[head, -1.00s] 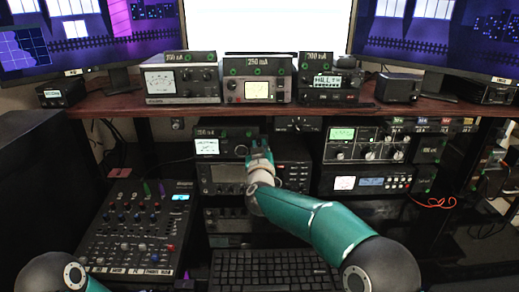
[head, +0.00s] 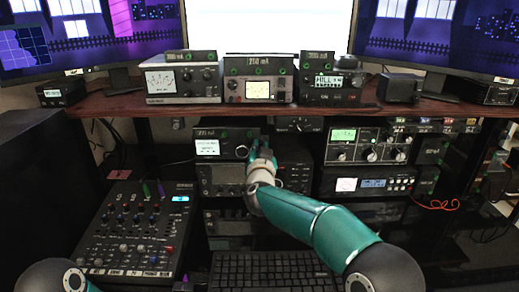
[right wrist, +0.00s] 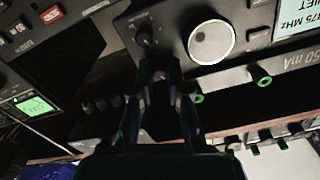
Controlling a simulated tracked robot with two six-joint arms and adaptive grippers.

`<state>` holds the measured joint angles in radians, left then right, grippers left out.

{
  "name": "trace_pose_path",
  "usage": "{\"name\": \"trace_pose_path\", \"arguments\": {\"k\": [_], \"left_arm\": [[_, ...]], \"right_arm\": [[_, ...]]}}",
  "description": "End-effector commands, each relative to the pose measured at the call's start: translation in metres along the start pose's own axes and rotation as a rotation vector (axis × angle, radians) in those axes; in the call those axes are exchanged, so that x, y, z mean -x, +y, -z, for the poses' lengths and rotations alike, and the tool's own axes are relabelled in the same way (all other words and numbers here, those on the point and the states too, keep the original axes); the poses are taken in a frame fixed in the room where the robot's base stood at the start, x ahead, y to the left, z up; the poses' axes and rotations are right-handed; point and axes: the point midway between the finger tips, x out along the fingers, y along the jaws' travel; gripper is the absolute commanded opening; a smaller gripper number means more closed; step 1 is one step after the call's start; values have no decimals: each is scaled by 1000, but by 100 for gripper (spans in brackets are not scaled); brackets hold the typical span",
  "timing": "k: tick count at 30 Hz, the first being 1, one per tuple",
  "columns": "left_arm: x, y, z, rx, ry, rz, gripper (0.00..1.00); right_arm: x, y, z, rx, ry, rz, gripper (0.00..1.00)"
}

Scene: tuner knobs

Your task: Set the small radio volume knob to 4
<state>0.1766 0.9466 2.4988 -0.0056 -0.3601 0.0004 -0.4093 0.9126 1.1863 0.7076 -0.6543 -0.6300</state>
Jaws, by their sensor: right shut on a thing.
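The small radio (head: 222,143) is a dark box with a white lit display, on the shelf below the desk top. In the right wrist view its face shows a large silver knob (right wrist: 212,42) and a small dark volume knob (right wrist: 147,36) beside it. My right gripper (head: 262,148) is at the right end of the radio's front. In the right wrist view the right gripper (right wrist: 157,62) has its fingers close together, shut on the small volume knob. The fingers partly hide this knob, and its setting cannot be read. My left gripper is out of view.
A larger radio (head: 225,178) sits directly below. Other sets (head: 365,147) stand to the right. A mixer (head: 135,230) lies at the lower left and a keyboard (head: 272,270) at the front. The desk top (head: 130,104) overhangs the shelf.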

Motion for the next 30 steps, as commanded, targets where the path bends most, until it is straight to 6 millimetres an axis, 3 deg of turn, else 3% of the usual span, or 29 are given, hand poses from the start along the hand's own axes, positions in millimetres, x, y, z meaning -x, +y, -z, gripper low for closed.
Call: {"name": "trace_pose_path", "arguments": {"k": [6,7,9,22,30], "left_arm": [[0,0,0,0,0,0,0],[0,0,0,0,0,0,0],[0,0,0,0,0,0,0],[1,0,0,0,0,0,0],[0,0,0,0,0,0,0]], "right_arm": [[0,0,-2,1,-5,0,0],[0,0,-2,1,-5,0,17],[0,1,-2,2,-5,-1,26],[4,0,0,2,-1,-1,26],[32,0,0,3,-2,1,26]]}}
